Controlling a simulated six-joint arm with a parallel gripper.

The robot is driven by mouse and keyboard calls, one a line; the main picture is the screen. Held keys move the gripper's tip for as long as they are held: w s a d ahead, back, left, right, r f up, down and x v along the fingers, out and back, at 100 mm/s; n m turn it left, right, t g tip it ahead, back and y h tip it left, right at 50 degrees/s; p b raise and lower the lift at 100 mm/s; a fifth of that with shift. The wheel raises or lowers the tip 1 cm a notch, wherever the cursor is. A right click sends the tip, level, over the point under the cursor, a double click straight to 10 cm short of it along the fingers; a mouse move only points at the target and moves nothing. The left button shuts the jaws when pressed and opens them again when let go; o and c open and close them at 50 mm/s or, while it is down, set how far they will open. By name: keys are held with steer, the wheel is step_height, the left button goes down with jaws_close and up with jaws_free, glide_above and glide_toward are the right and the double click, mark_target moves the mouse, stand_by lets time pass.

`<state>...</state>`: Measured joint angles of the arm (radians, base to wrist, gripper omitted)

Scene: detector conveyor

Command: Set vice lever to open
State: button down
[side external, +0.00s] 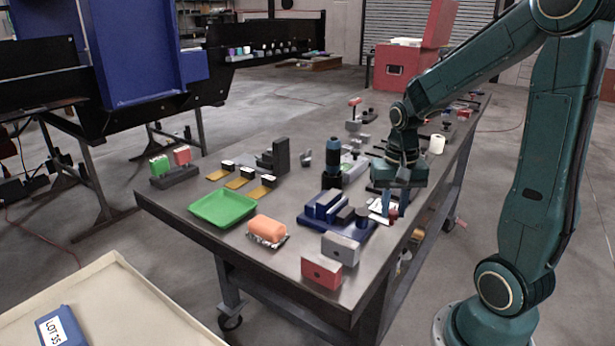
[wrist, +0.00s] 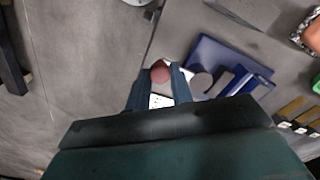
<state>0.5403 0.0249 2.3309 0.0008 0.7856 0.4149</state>
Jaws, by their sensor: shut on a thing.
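The blue vice (side external: 318,222) sits on the grey table with its grey jaw parts. It also shows in the wrist view (wrist: 208,52), to the right of my fingers. My gripper (side external: 388,206) points down at the vice's right end. In the wrist view my two fingers (wrist: 160,80) stand on either side of a round red knob (wrist: 160,71), which appears to be the lever's end, and are shut on it. The lever's shaft is mostly hidden.
A grey block (side external: 341,248) and a red block (side external: 321,271) stand at the table's front edge. A dark bottle-like tool with a blue top (side external: 332,165) stands behind the vice. A green tray (side external: 222,208) and an orange item (side external: 267,229) lie to the left.

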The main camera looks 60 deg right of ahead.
steer(key=shift+w+a+m, duration=0.3)
steer(key=shift+a+m, duration=0.4)
steer(key=shift+m, duration=0.45)
steer(key=shift+w+a+m, duration=0.3)
steer(key=shift+a+m, duration=0.35)
steer(key=shift+m, duration=0.55)
steer(key=shift+w+a+m, duration=0.3)
steer(key=shift+a+m, duration=0.4)
steer(key=shift+m, duration=0.45)
steer(key=c, duration=1.2)
jaws_free()
steer(key=shift+c, duration=0.2)
steer(key=shift+r, duration=0.1)
step_height(320, 180, up, 14)
